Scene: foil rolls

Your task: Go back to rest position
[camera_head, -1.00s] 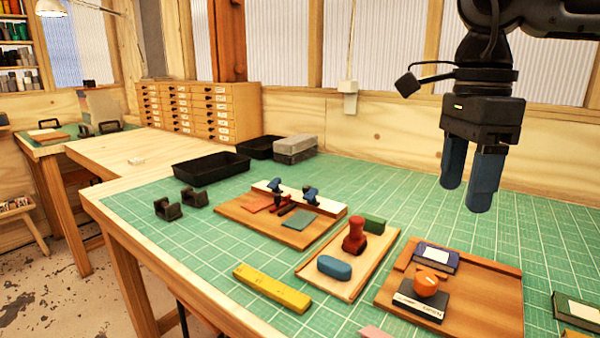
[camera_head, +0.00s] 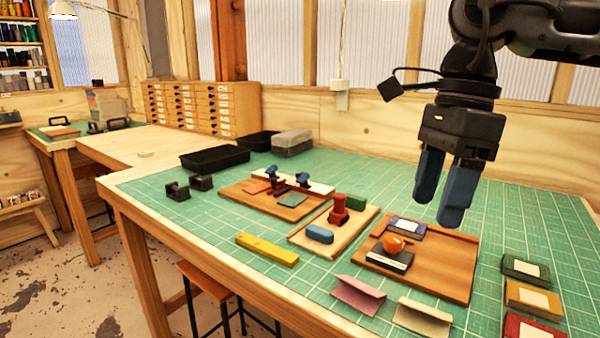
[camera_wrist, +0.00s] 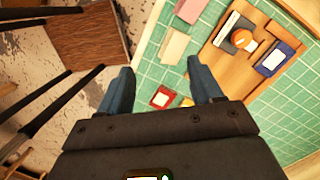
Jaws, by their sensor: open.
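My gripper (camera_head: 441,191) hangs above the right part of the green-topped workbench (camera_head: 225,228), with its blue fingers pointing down. The fingers are apart and nothing is between them. In the wrist view my gripper (camera_wrist: 163,88) also shows open and empty, over the bench's front edge. Below and left of it in the head view, a wooden tray (camera_head: 447,270) holds a dark blue foil box (camera_head: 407,227), an orange round object (camera_head: 393,243) and a black box with a white label (camera_head: 388,259).
A board (camera_head: 352,241) holds a red stamp-like piece (camera_head: 338,212), a blue block (camera_head: 320,234) and a green block. A yellow bar (camera_head: 267,249), pink folded card (camera_head: 358,295) and several labelled boxes (camera_head: 533,299) lie near the front. A stool (camera_head: 205,277) stands below the bench.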

